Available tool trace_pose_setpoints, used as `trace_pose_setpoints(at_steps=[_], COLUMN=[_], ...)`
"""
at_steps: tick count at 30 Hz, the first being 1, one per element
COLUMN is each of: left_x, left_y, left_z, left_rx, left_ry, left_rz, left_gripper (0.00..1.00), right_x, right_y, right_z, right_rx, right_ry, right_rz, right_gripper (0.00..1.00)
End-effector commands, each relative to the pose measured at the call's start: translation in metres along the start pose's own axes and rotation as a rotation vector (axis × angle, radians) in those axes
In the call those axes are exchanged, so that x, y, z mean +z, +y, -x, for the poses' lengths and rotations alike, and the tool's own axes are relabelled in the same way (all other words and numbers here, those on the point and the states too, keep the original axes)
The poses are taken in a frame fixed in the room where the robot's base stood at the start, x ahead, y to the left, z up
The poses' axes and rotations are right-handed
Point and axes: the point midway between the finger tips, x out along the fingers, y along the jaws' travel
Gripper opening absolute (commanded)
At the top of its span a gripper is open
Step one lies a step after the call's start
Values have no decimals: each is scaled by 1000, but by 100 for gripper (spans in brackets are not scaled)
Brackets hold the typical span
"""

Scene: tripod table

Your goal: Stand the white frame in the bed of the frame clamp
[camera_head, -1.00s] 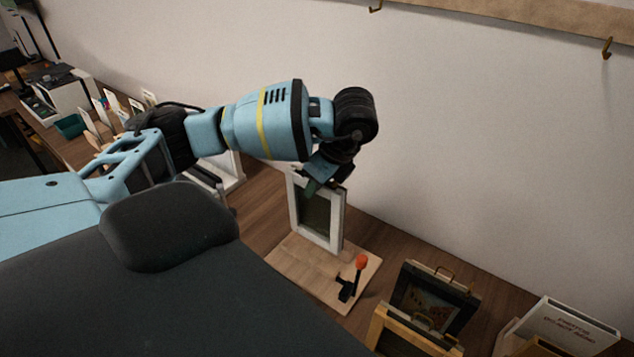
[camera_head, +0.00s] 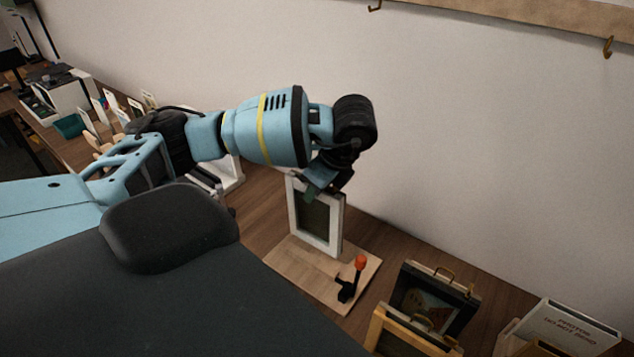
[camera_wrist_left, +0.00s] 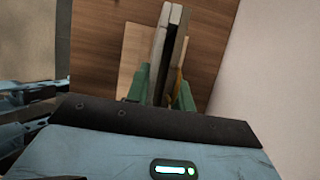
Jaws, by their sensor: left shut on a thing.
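The white frame (camera_head: 294,215) is upright over the wooden base of the frame clamp (camera_head: 300,273), near its back edge. My left gripper (camera_head: 322,188) is shut on the top of the frame. In the left wrist view the frame (camera_wrist_left: 170,40) shows nearly edge-on between the green fingertips of my left gripper (camera_wrist_left: 161,92). The clamp's black lever with an orange knob (camera_head: 361,263) stands in front of the frame, to the right. I cannot tell whether the frame's lower edge touches the bed. My right gripper is not in view.
Dark and yellow framed pictures (camera_head: 435,300) stand to the right of the clamp. A white box (camera_head: 570,325) is at the far right. The wall (camera_head: 480,150) rises close behind the table. Several cards and a teal bin (camera_head: 70,126) are at the far left.

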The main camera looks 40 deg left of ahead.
Motion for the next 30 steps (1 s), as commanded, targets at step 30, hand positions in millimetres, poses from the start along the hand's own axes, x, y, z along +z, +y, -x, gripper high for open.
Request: trace_pose_setpoints(at_steps=[30], left_x=[-18], left_y=[0], left_z=[-37], left_rx=[-1], left_ry=[-13], left_rz=[1], left_gripper=[0], right_x=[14], right_y=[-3], right_z=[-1], right_rx=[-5], right_ry=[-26], right_rz=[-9], right_gripper=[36])
